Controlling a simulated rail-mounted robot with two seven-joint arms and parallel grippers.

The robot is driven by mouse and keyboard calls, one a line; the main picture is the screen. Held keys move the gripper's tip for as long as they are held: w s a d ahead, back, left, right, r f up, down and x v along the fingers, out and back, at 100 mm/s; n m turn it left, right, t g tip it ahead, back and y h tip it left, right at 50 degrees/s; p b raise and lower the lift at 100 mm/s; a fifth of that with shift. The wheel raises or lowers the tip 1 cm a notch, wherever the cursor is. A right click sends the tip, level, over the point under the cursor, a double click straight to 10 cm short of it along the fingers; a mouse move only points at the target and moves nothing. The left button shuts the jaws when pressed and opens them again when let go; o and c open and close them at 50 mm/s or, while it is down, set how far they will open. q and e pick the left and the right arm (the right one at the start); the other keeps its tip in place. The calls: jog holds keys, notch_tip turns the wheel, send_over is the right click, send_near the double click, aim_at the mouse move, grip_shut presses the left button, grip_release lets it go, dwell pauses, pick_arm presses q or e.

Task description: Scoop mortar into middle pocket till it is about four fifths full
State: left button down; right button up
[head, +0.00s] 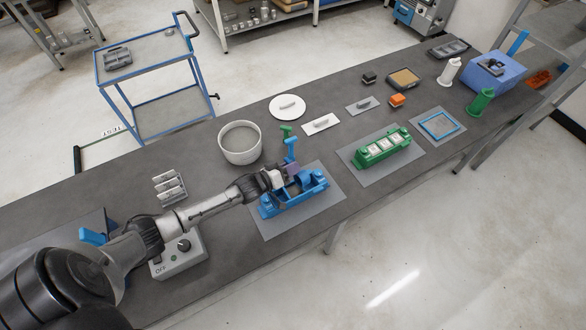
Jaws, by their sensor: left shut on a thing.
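The blue mould (268,211) lies on a grey mat at the front middle of the bench. My left gripper (286,178) is over its left and middle part and hides much of its inside, so I cannot tell how full the middle pocket is. The gripper is shut on a small tool, seemingly a scoop (290,150), with a blue upright part and a green top. Its lower end is hidden. The white round tub (240,157) with grey mortar (240,139) stands behind and left of the mould. My right gripper is out of view.
A green mould (381,152) with white-looking pockets lies on a mat to the right. A control box (180,258) marked OFF and a grey rack (170,187) stand left.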

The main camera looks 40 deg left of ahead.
pick_arm(q)
jog(key=shift+s+a+f+t+b, duration=0.1)
jog(key=shift+s+f+t+b, duration=0.25)
jog(key=shift+t+b, duration=0.7)
jog(key=shift+s+r, duration=0.15)
dwell(2.2)
jog(key=shift+r, duration=0.1)
